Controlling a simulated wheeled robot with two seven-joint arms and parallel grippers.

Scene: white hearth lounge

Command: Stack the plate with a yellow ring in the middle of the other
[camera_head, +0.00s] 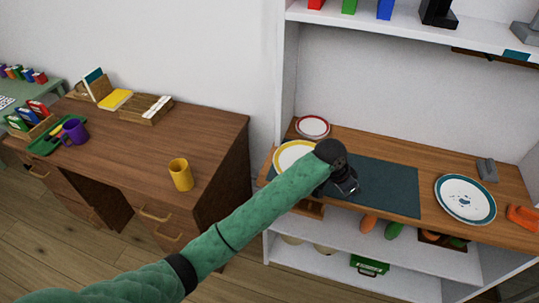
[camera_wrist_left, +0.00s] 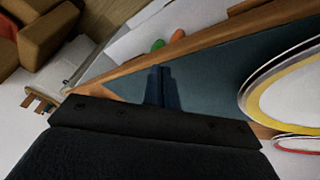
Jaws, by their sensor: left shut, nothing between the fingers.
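The plate with a yellow ring (camera_head: 292,157) lies at the left end of the wooden counter, partly hidden behind my left wrist. In the left wrist view it shows at the right edge (camera_wrist_left: 296,92). A smaller plate with a red rim (camera_head: 312,126) lies behind it, and its edge also shows in the left wrist view (camera_wrist_left: 298,144). A white plate with a blue rim and blue marks (camera_head: 465,198) lies apart at the right. My left gripper (camera_head: 346,188) is shut and empty over the dark mat, right of the yellow-ringed plate. Its closed fingers also show in the left wrist view (camera_wrist_left: 158,86).
The dark mat (camera_head: 390,188) is otherwise clear. A grey object (camera_head: 487,170) and an orange object (camera_head: 522,216) lie near the blue-rimmed plate. Shelves are above and below the counter (camera_head: 430,158). A desk (camera_head: 195,130) with a yellow mug (camera_head: 180,175) stands left.

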